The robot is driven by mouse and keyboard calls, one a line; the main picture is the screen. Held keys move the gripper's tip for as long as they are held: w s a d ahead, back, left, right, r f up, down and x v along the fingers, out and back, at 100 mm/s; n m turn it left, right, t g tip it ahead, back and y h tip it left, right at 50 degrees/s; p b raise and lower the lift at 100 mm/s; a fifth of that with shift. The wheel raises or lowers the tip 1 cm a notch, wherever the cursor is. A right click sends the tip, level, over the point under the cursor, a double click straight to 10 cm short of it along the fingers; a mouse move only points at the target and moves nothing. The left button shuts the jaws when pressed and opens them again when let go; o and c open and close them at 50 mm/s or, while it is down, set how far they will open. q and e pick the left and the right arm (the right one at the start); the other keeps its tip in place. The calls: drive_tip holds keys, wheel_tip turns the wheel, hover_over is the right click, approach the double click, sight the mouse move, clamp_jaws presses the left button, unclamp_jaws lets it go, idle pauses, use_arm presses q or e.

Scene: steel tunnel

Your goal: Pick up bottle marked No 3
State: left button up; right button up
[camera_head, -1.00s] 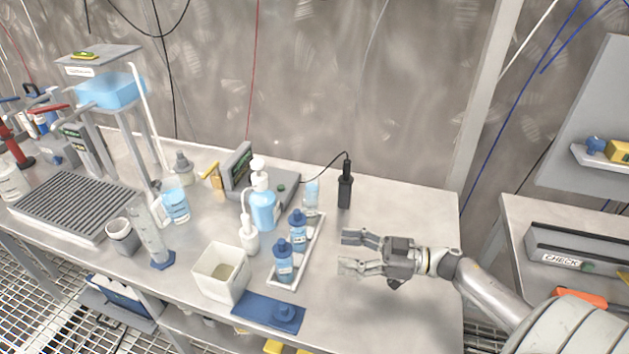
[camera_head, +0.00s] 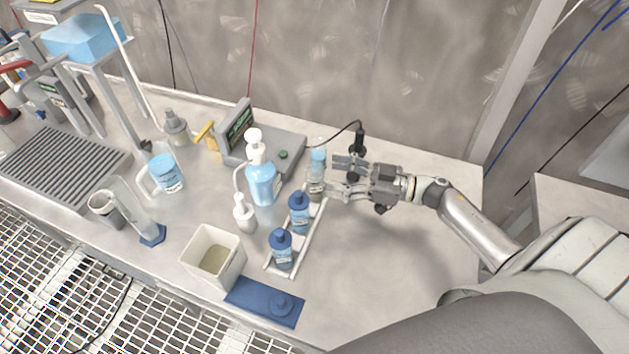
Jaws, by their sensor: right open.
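A slim white tray (camera_head: 309,241) holds small bottles in a row. Two blue-capped bottles with labels stand in it, one at the front (camera_head: 281,249) and one in the middle (camera_head: 299,213). A third, paler bottle with a light blue top (camera_head: 317,170) stands upright at the tray's back end. The label numbers are too small to read, so I cannot tell which is No 3. My right gripper (camera_head: 335,175) is open and empty, fingers pointing left, right beside the third bottle. I cannot tell whether it touches the bottle. My left gripper is not in view.
A pump bottle (camera_head: 261,181), a white wash bottle (camera_head: 243,214) and a grey scale (camera_head: 280,152) stand left of the tray. A white square bin (camera_head: 213,258) and a blue mat (camera_head: 262,301) lie in front. A black upright device (camera_head: 358,141) stands behind my gripper. The bench's right side is clear.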

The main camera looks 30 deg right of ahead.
sight(314, 170)
drive_tip(key=p+x, duration=0.1)
drive_tip(key=x, duration=0.4)
drive_tip(key=shift+w+d+p, duration=0.1)
drive_tip(key=shift+p, duration=0.2)
drive_tip(key=shift+w+a+f, duration=0.1)
drive_tip(key=shift+w+a, duration=0.15)
drive_tip(key=shift+a, duration=0.1)
drive_tip(key=shift+d, duration=0.1)
drive_tip(key=shift+c, duration=0.2)
drive_tip(key=c, duration=0.5)
clamp_jaws()
